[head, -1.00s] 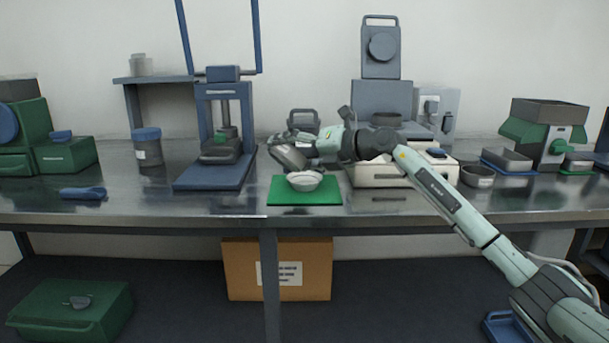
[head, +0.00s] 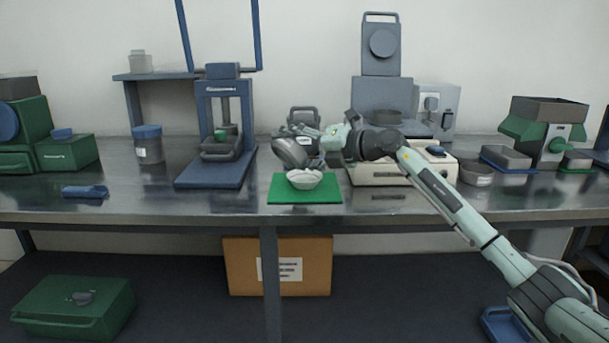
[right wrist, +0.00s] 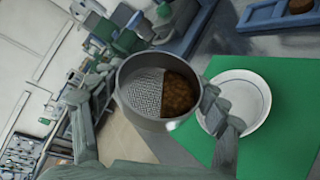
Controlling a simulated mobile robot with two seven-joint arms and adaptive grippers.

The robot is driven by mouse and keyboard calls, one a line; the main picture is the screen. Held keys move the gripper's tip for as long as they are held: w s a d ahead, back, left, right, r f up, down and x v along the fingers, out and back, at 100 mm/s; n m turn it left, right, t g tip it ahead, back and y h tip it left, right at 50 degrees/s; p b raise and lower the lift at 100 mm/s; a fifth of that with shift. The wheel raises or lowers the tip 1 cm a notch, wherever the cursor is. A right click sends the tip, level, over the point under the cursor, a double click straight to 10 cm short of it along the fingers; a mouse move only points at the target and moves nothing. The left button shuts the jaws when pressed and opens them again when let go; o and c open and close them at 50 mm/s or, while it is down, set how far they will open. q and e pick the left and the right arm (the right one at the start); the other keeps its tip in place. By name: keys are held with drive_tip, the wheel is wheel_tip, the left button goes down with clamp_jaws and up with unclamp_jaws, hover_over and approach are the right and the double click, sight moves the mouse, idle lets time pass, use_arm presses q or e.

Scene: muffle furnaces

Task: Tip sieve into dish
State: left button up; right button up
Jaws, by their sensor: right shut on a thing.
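The white dish (head: 304,179) stands upright on a green mat (head: 278,193) at the bench's front; it also shows in the right wrist view (right wrist: 240,85). My right gripper (head: 312,150) is shut on the grey sieve (head: 291,152), which is tilted just above the dish's back left rim. In the right wrist view the sieve (right wrist: 122,95) has brown grains (right wrist: 187,93) heaped on one side of its mesh, the side nearer the dish. The fingertips are partly hidden behind the sieve. My left gripper is in neither view.
A blue press (head: 222,130) stands left of the mat. A white appliance (head: 372,174) stands close on the right, under my right forearm. A lidded jar (head: 148,145) and a blue object (head: 85,192) are farther left. The bench front left of the mat is mostly clear.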

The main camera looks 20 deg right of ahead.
drive_tip(key=shift+d+r+m+y+p, duration=0.2)
drive_tip(key=shift+m+y+p, duration=0.1)
drive_tip(key=shift+m, duration=0.2)
drive_tip(key=shift+w+d+r+m+p, duration=0.1)
drive_tip(key=shift+w+r+m+p, duration=0.1)
drive_tip(key=shift+m+p, duration=0.25)
drive_tip(key=shift+y, duration=0.3)
drive_tip(key=shift+d, duration=0.1)
drive_tip(key=shift+d+m+t+y+p, duration=0.3)
drive_tip(key=shift+m+p, duration=0.25)
drive_tip(key=shift+m, duration=0.3)
drive_tip(key=shift+r, duration=0.1)
drive_tip(key=shift+w+d+r+m+p, duration=0.1)
drive_tip(key=shift+w+m+p, duration=0.05)
drive_tip(key=shift+m+p, duration=0.25)
drive_tip(key=shift+m, duration=0.3)
